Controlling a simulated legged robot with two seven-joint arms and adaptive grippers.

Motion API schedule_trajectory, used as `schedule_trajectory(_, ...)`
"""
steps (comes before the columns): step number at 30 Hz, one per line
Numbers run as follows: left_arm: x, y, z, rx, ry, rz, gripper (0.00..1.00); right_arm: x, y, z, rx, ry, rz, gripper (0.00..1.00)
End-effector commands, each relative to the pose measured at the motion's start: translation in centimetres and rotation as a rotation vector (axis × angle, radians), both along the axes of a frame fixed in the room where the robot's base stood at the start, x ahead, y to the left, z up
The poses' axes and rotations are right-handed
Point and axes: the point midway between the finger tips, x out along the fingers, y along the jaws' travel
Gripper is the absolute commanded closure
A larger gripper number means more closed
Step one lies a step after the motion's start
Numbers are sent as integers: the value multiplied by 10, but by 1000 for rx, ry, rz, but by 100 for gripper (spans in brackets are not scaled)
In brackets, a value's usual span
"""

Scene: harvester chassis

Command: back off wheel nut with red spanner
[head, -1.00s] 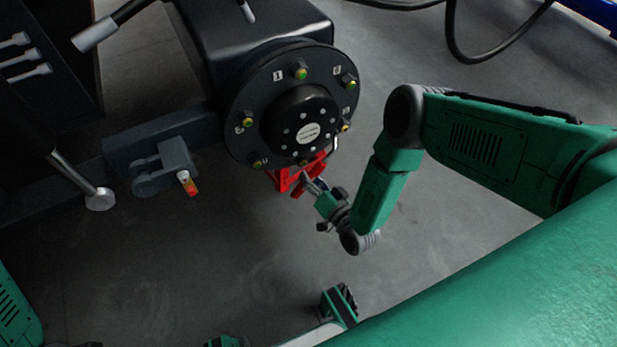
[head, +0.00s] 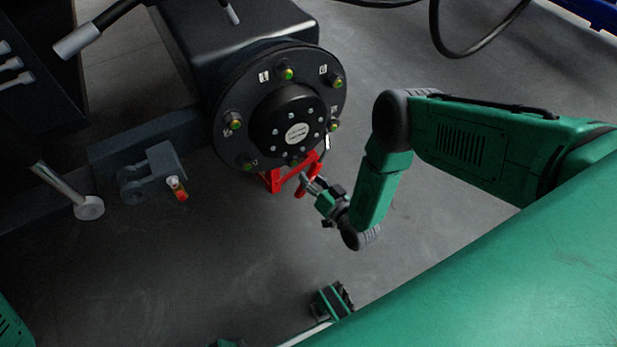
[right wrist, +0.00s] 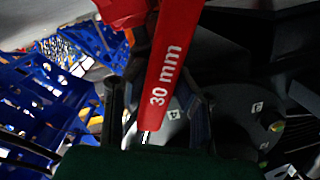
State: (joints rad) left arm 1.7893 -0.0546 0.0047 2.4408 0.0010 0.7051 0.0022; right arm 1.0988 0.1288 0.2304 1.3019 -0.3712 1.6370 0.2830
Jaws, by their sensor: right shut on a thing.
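The wheel hub (head: 228,100) is a dark disc with several green-yellow nuts and white number labels around its rim. A red spanner (head: 302,188) is at the lower edge of the hub, close to the bottom nut (head: 294,161). Whether its jaw sits around that nut is hidden. My right gripper (head: 313,184) is shut on the spanner. In the right wrist view, the spanner's red handle (right wrist: 165,75), marked "30 mm", runs between the dark fingers; the hub (right wrist: 240,112) shows at right.
A grey bracket (head: 160,165) with an orange-tipped part sticks out left of the hub. A lever with a grey grip (head: 78,42) is above left. A black hose (head: 435,35) hangs at upper right. Grey floor (head: 130,270) is open below the hub.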

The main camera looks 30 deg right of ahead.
Motion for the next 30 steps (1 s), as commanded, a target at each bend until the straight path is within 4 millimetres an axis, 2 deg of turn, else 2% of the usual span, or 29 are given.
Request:
schedule_trajectory(15,0,0,0,0,0,0,60,0,-31,-14,-183,-8,-5,100)
schedule_trajectory(30,0,0,0,0,0,0,60,1,-37,-15,-223,-12,-4,100)
